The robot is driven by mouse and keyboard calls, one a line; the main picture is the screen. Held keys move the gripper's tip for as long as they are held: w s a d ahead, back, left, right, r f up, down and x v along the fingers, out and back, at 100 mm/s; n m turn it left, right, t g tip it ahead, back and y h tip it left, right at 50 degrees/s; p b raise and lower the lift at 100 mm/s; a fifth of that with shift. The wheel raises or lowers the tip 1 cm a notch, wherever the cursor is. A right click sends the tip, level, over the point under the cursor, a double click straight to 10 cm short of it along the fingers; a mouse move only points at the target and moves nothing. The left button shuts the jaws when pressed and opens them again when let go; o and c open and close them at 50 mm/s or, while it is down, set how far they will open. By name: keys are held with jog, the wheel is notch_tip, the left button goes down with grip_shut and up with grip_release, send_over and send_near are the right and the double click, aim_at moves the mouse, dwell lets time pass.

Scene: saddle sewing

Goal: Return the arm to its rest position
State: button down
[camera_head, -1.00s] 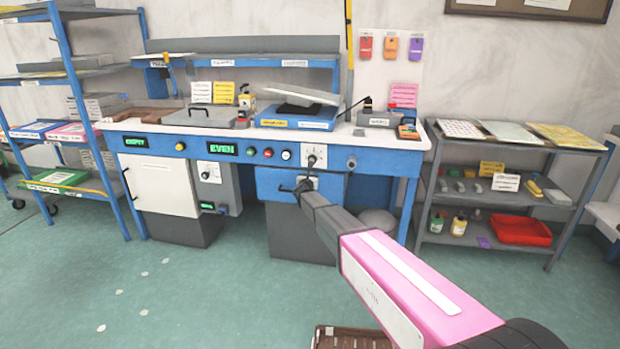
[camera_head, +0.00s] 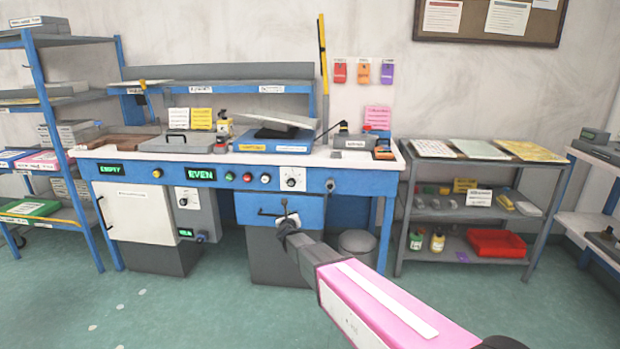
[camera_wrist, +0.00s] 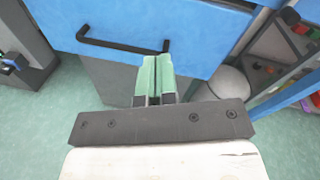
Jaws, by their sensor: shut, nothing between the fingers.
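My arm, with a pink and white link, reaches from the lower right toward the workbench in the head view. My gripper (camera_head: 287,226) is at the front of the blue drawer (camera_head: 262,208) under the bench and partly hides it. In the wrist view my gripper (camera_wrist: 155,62) shows green fingers close together, with nothing between them. The drawer's black bar handle (camera_wrist: 122,44) lies just past the fingertips, close to them. The pictures do not clearly show whether they touch. The drawer looks closed.
The workbench (camera_head: 130,152) carries a grey lidded box and a tilted grey plate. A white cabinet (camera_head: 137,212) and a grey bin (camera_head: 357,243) stand below it. A grey shelf with a red tray (camera_head: 496,243) is at right, a blue rack at left. The green floor in front is open.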

jog(key=s+d+f+n+g, duration=0.2)
jog(key=s+d+n+g, duration=0.3)
jog(key=s+d+n, duration=0.5)
jog(key=s+d+f+n+g, duration=0.3)
jog(key=s+d+n+g, duration=0.3)
jog(key=s+d+n, duration=0.5)
jog(key=s+d+f+n+g+h, duration=0.1)
jog(key=s+d+f+n+g, duration=0.2)
jog(key=s+d+n+g, duration=0.3)
jog(key=s+d+n, duration=0.4)
jog(key=s+d, duration=0.1)
jog(key=s, duration=0.3)
jog(key=shift+s+d+n, duration=0.15)
jog(key=shift+s+n, duration=0.05)
jog(key=shift+n, duration=0.1)
